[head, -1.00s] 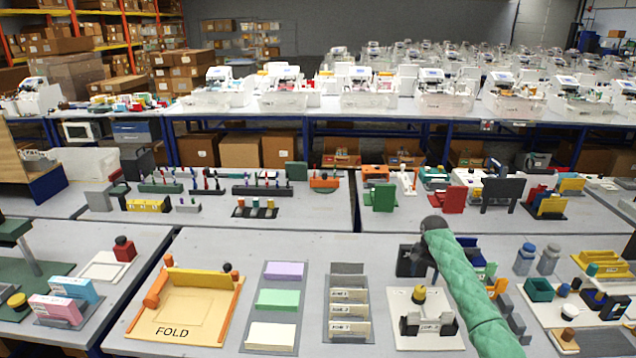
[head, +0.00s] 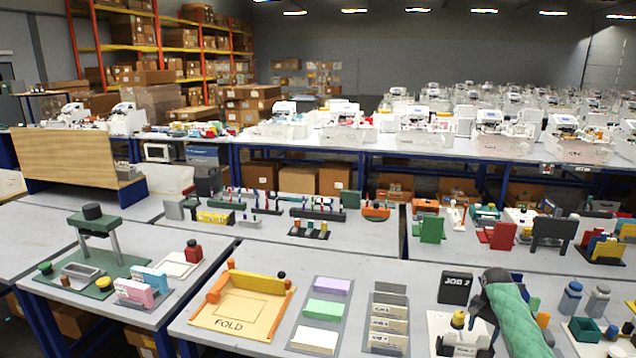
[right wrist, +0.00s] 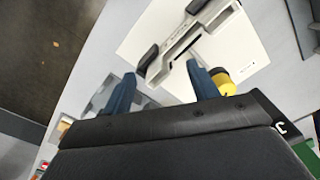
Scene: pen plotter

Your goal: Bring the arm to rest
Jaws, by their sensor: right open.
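My right arm in its green sleeve (head: 518,318) reaches in from the lower right of the head view. Its dark wrist points down, and its fingers are hard to make out there. In the right wrist view my right gripper (right wrist: 163,88) is open, with two blue fingers apart and nothing between them. Beyond the fingers lies a white plotter-like device (right wrist: 190,45) with a dark slot and grey-black parts. A yellow-and-black knob (right wrist: 222,82) shows beside the right finger. In the head view the device (head: 445,325) is partly hidden by my arm. My left gripper is not in view.
A dark JOB 2 block (head: 455,287) stands just left of my wrist. A tray of JOB cards (head: 388,322), coloured pads (head: 322,310) and an orange FOLD frame (head: 240,300) lie further left. Blue and grey bottles (head: 571,297) stand to the right.

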